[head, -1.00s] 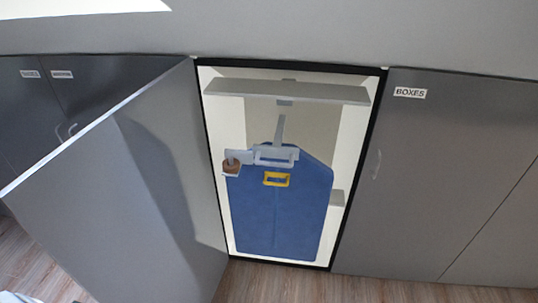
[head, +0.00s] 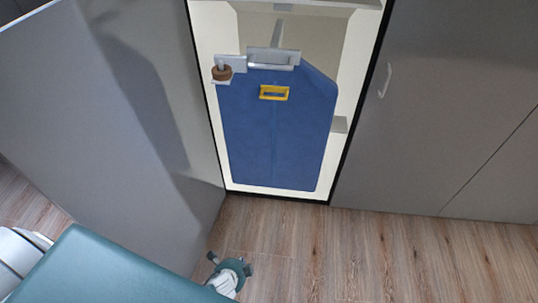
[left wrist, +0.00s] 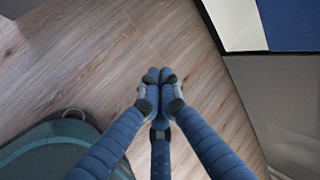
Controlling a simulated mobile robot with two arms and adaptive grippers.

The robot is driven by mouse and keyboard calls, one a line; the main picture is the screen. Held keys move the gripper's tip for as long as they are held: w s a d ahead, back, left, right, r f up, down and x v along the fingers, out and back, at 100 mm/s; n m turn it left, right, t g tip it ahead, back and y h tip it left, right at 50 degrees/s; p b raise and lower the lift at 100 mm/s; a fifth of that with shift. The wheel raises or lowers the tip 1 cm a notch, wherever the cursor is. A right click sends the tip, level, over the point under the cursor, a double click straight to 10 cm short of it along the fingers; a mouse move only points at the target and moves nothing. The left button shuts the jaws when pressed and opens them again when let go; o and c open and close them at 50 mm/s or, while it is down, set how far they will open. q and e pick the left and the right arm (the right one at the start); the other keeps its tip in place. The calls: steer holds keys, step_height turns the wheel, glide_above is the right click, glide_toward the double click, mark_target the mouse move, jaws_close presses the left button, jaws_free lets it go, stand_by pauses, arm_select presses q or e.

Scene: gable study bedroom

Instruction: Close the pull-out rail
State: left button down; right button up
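The pull-out rail (head: 273,59) shows in the open cabinet as a grey piece with a pale bar across its front. A flat blue garment-like panel (head: 275,140) hangs below it, with a small yellow rectangular handle (head: 274,93) near its top. How far the rail sticks out is hard to tell from above. My right gripper is not in view.
A grey door (head: 125,130) stands open on the left. A closed grey door (head: 440,110) with a handle is on the right. A brown round item (head: 221,73) sits on a bracket beside the rail. The wooden floor (head: 390,260) in front is clear.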

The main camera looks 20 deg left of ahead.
arm_select(q)
steer(key=w+r+m+t+b, duration=0.4)
steer(key=w+m+b, duration=0.3)
steer(key=w, duration=0.6)
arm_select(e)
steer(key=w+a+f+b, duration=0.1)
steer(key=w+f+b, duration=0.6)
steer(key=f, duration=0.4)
arm_select(q)
steer(key=m+t+y+b, duration=0.2)
steer(key=m+t+y, duration=0.1)
steer(key=m+t, duration=0.55)
glide_toward(271, 139)
steer(key=shift+m+g, duration=0.65)
steer(key=shift+g, duration=0.2)
steer(key=x, duration=0.3)
steer(key=r+b+x, duration=0.1)
steer(key=x, duration=0.2)
steer(key=shift+r, duration=0.2)
steer(key=shift+w, duration=0.45)
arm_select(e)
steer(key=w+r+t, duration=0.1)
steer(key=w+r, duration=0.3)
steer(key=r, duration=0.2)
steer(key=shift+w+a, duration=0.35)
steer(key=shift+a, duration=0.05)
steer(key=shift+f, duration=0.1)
